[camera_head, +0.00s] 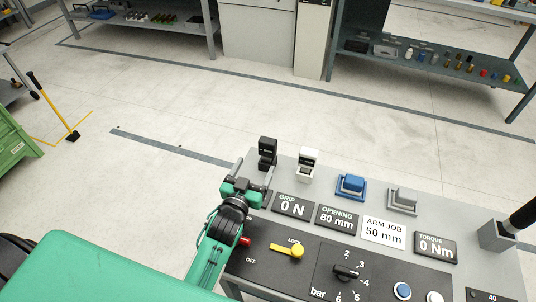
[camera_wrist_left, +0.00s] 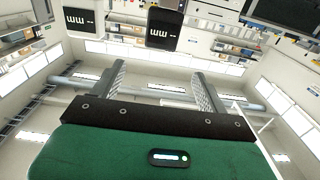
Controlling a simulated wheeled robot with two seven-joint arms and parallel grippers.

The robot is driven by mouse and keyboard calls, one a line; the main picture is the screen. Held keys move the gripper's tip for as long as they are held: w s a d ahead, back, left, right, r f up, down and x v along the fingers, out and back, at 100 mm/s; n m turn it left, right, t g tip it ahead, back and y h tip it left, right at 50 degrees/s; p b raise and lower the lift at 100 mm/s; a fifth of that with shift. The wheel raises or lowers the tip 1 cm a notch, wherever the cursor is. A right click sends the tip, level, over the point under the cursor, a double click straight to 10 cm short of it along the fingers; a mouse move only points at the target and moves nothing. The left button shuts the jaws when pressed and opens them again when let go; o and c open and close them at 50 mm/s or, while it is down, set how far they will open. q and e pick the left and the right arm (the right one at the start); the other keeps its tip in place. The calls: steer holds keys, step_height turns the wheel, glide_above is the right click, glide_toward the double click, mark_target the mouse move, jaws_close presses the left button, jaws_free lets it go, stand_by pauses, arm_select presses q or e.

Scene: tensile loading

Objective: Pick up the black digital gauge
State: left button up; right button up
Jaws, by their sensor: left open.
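The black digital gauge (camera_head: 267,148) stands upright at the back left corner of the grey console, beside a white gauge (camera_head: 308,160). In the left wrist view the black gauge (camera_wrist_left: 165,29) shows upside down at the top, beyond the fingertips. My left gripper (camera_head: 256,171) is open and empty, just on the near side of the black gauge. Its two fingers (camera_wrist_left: 157,76) are spread wide in the left wrist view, with nothing between them. I cannot tell the exact gap to the gauge. My right gripper is not in view.
A blue block (camera_head: 350,186) and a grey block (camera_head: 402,200) sit farther right on the console. Labelled plates, a yellow lock knob (camera_head: 292,250) and a black dial (camera_head: 345,271) lie in front. A black lever (camera_head: 522,216) rises at the right.

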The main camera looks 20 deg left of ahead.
mark_target(270, 138)
arm_select(q)
steer(key=w, duration=0.5)
steer(key=w+p, duration=0.1)
steer(key=w, duration=0.2)
steer(key=shift+w+d+f, duration=0.1)
steer(key=shift+d+f, duration=0.05)
steer(key=shift+f, duration=0.1)
steer(key=w, duration=0.4)
steer(key=shift+w+p, duration=0.35)
steer(key=shift+p, duration=0.05)
steer(key=shift+w+d, duration=0.1)
steer(key=shift+w, duration=0.35)
steer(key=c, duration=1.2)
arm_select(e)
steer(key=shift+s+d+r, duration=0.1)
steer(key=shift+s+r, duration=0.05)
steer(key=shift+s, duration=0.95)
arm_select(q)
steer(key=shift+r, duration=0.1)
steer(key=shift+c, duration=0.2)
